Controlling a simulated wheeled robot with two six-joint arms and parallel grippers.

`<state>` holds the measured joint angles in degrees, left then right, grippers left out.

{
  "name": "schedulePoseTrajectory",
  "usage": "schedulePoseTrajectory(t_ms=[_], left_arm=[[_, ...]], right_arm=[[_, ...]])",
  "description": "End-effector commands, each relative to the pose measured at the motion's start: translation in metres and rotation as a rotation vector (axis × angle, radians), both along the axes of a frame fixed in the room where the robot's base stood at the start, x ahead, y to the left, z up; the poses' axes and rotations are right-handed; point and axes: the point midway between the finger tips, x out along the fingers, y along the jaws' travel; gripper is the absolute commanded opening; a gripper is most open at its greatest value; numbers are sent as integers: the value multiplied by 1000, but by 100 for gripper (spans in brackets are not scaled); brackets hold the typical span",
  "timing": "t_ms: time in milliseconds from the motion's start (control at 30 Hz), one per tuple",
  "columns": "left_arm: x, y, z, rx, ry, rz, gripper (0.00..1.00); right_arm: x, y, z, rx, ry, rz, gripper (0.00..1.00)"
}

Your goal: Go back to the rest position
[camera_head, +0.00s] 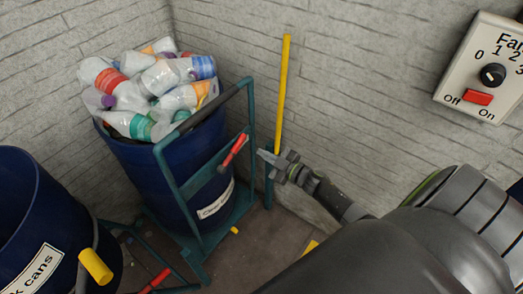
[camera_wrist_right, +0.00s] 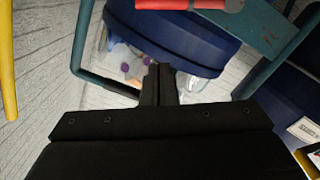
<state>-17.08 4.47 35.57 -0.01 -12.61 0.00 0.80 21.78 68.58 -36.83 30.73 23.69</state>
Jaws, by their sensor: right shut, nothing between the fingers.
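My right gripper (camera_head: 270,158) reaches in from the right in the head view, beside the teal frame of a trolley. In the right wrist view its dark fingers (camera_wrist_right: 159,84) are together with nothing between them. A red grip (camera_head: 233,153) on the trolley frame is close to the fingertips in the head view; I cannot tell whether they touch. My left gripper is not in view.
A blue barrel (camera_head: 180,180) full of plastic bottles stands on the teal trolley (camera_head: 165,170). Another blue barrel (camera_head: 25,205) stands at left. A yellow pole (camera_head: 283,95) is by the brick wall. A fan switch box (camera_head: 484,75) is at upper right.

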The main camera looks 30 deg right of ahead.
Motion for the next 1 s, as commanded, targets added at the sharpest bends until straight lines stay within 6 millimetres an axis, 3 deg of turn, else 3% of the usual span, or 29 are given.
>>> schedulePoseTrajectory(t_ms=[267, 367, 467, 567, 700, 767, 900, 1000], left_arm=[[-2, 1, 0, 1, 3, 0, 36], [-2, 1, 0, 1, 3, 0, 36], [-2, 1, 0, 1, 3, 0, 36], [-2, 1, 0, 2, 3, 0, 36], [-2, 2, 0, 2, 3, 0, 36], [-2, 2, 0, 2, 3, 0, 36], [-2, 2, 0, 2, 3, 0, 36], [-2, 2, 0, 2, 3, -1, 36]], right_arm=[[-1, 0, -3, 2, 6, -5, 0], [-9, -5, -22, 16, 51, -49, 0], [-32, -16, -68, 46, 160, -149, 0], [-71, -27, -128, 79, 317, -278, 0], [-144, -32, -208, 109, 560, -440, 0], [-180, -30, -238, 121, 665, -499, 0], [-269, -16, -297, 140, 914, -615, 0], [-334, 0, -327, 153, 1085, -678, 0]])
